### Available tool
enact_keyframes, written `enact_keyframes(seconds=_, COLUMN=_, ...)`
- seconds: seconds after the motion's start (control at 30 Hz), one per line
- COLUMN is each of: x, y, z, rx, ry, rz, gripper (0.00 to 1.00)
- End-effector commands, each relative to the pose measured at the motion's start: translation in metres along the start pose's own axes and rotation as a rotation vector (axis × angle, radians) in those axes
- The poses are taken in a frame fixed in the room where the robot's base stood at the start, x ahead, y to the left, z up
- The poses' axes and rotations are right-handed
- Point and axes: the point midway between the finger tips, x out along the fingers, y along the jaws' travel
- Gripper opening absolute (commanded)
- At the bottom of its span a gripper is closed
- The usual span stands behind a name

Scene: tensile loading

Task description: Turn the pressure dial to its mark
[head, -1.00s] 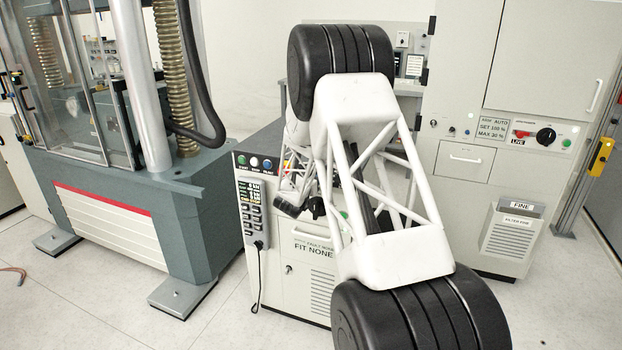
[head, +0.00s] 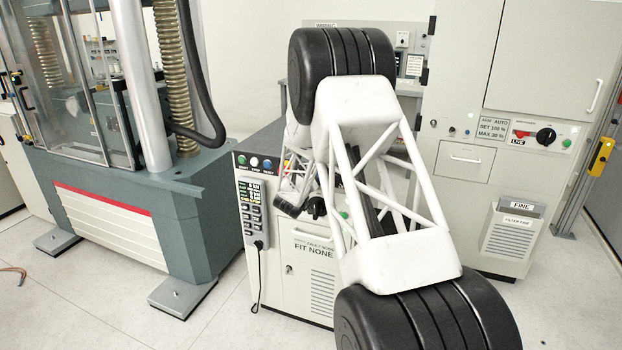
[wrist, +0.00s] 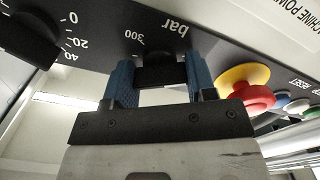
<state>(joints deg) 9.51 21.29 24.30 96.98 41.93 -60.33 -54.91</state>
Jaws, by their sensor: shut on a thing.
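In the wrist view the pressure dial (wrist: 158,76) is a black knob on a dark panel, beside the upside-down markings "300" and "bar". My gripper (wrist: 161,70) has its two blue fingers closed on either side of this dial. The fingers and the knob hide most of the dial's scale, and I cannot make out its pointer or the mark. In the head view my arm covers most of the panel, and the fingers on the dial cannot be made out there.
A second black knob (wrist: 28,38) with a 0, 20, 40 scale sits left of the dial. A red-and-yellow mushroom button (wrist: 256,96) is close to the right finger, with small buttons (wrist: 290,101) beyond it. In the head view a handset (head: 252,212) hangs on the cabinet's left.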

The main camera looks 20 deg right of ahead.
Motion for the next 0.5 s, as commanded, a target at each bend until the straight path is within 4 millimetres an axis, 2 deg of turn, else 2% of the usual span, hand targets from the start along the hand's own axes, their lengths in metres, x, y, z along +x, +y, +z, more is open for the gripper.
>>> enact_keyframes(seconds=0.17, x=0.0001, y=0.0001, z=-0.0001, rx=0.0, ry=0.0, rz=0.0, gripper=0.27)
enact_keyframes(seconds=0.2, x=0.0001, y=0.0001, z=-0.0001, rx=0.0, ry=0.0, rz=0.0, gripper=0.53)
enact_keyframes(seconds=0.3, x=0.0001, y=0.0001, z=-0.0001, rx=0.001, ry=0.0, rz=0.0, gripper=0.68)
enact_keyframes(seconds=0.37, x=0.0001, y=0.0001, z=-0.0001, rx=0.001, ry=0.0, rz=0.0, gripper=0.77)
enact_keyframes(seconds=0.5, x=0.0001, y=0.0, z=-0.0001, rx=0.001, ry=0.0, rz=0.0, gripper=0.77)
